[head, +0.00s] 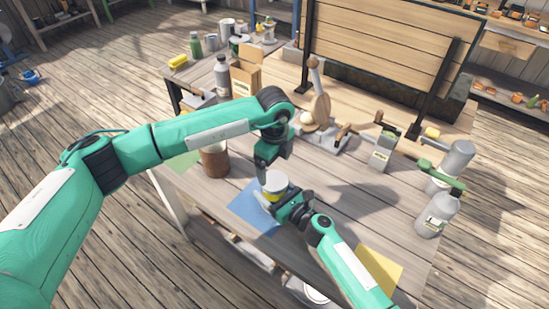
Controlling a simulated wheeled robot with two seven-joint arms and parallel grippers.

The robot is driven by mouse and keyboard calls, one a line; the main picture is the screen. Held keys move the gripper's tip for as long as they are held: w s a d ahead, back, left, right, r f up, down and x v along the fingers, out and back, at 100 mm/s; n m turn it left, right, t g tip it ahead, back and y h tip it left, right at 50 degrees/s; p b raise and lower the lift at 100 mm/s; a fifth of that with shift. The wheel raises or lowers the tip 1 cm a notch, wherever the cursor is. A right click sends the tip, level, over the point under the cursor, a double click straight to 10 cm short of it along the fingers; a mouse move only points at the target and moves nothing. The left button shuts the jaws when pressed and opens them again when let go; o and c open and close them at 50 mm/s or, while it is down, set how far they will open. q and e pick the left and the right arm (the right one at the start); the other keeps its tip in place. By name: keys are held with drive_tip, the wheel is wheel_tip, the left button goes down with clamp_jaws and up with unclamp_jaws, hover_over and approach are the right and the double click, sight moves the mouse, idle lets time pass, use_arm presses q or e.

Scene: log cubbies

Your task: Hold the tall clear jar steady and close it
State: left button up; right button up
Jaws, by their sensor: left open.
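The clear jar (272,195), with yellow showing in it, stands on the blue mat (245,204) near the table's front edge. A pale round top shows on it; I cannot tell whether this is a lid or the rim. My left gripper (264,176) points down from above, open, with its tips close to the jar's top left edge. My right gripper (268,201) reaches in from the lower right against the jar's near side. Its fingers partly cover the jar, and their grip is too small to make out.
A brown jar (215,160) stands left of the blue mat. A yellow sheet (380,268) lies at front right. The table's middle right is clear.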

sight(274, 180)
use_arm(q)
wheel_tip(274, 180, down, 6)
drive_tip(key=shift+r, duration=0.1)
idle(0.4)
